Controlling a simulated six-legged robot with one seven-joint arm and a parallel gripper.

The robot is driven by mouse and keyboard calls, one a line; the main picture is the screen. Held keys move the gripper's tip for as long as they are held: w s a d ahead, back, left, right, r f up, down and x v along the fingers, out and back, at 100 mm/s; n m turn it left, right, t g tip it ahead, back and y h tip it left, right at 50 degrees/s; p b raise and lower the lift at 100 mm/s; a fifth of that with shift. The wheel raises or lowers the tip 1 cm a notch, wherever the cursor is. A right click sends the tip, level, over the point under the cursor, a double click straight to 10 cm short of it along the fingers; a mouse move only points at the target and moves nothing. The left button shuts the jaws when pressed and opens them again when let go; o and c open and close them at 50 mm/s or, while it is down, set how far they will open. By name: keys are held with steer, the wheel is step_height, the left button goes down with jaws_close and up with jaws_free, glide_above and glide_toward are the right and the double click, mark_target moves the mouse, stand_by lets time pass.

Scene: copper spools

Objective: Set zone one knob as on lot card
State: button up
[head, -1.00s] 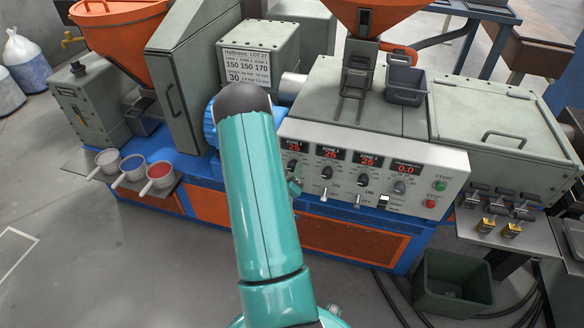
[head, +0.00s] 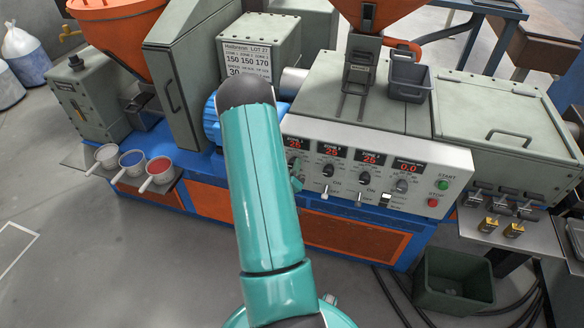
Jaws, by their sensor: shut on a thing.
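The zone one knob (head: 294,163) is at the left end of the white control panel (head: 437,172), below the red zone one display (head: 295,143), which seems to read about 25. My arm hides part of this area. My gripper (head: 297,181) shows only as a small teal part beside my arm, at the zone one knob; it is shut on the knob, with the contact mostly hidden. The knob's pointer is too small to read. The lot card (head: 246,63) reads 150, 150, 170 for the zones and 30 below.
The zone two knob (head: 329,170), zone three knob (head: 365,177) and a fourth knob (head: 401,185) sit to the right, with toggle switches below. Green start (head: 442,184) and red stop (head: 433,202) buttons are at the panel's right. Three scoops (head: 160,172) stand at left.

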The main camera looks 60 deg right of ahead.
steer(key=shift+d+m, duration=0.1)
steer(key=shift+m, duration=2.9)
steer(key=o, duration=1)
steer(key=shift+d+f, duration=0.1)
steer(key=v, duration=1.4)
steer(key=shift+w+f, duration=0.1)
steer(key=shift+f, duration=0.05)
